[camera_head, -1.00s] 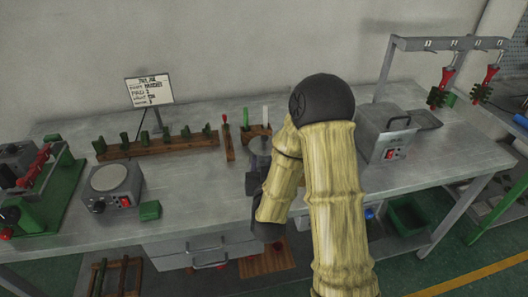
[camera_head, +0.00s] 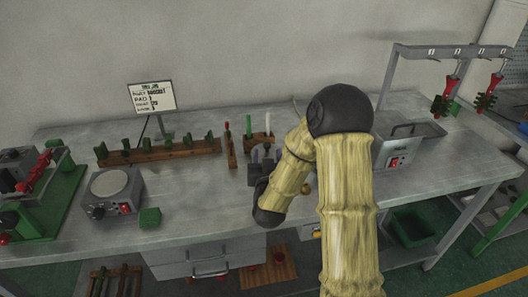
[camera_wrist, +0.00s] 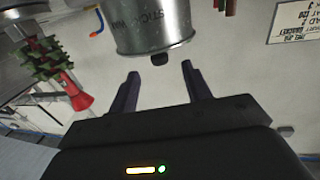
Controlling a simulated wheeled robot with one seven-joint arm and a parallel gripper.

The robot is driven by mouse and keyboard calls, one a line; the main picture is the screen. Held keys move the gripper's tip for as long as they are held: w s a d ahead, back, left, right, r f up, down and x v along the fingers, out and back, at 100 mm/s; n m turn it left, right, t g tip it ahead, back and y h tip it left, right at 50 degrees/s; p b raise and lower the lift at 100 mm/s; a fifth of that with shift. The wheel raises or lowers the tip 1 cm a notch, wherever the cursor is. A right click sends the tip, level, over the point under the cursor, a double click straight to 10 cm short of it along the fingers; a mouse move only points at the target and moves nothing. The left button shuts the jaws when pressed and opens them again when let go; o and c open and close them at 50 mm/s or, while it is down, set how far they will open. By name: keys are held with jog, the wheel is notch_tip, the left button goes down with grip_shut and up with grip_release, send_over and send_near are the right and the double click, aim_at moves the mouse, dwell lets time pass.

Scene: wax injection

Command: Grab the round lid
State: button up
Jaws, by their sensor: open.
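In the wrist view a metal can (camera_wrist: 150,28) with dark lettering, partly "STICK", appears upside down because that picture is inverted. The round lid (camera_wrist: 140,51) seems to be its rim-edged end, seen nearly edge-on, with a small black knob (camera_wrist: 159,60). My gripper (camera_wrist: 160,75) is open and empty. Its two dark fingers stand on either side of the knob, apart from it, with a gap visible. In the head view my gripper (camera_head: 263,158) is small and dark over the bench. The can and lid seem hidden there behind my forearm.
A wooden rack (camera_head: 160,150) with green pieces and a sign (camera_head: 152,98) stand at the back of the bench (camera_head: 200,195). A round-topped heater (camera_head: 111,192) and a green block (camera_head: 150,217) are left. A metal box (camera_head: 392,150) stands right, near a hanging rail (camera_head: 450,48).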

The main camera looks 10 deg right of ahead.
aim_at(267, 147)
jog(key=x, duration=0.2)
jog(key=shift+w+d+r, duration=0.1)
jog(key=shift+w+d, duration=0.15)
jog(key=shift+d, duration=0.05)
jog(key=shift+w, duration=0.3)
jog(key=shift+w+a, duration=0.1)
jog(key=shift+a, duration=0.05)
jog(key=shift+w, duration=0.15)
jog(key=c, duration=0.9)
jog(key=shift+a, duration=0.1)
grip_shut()
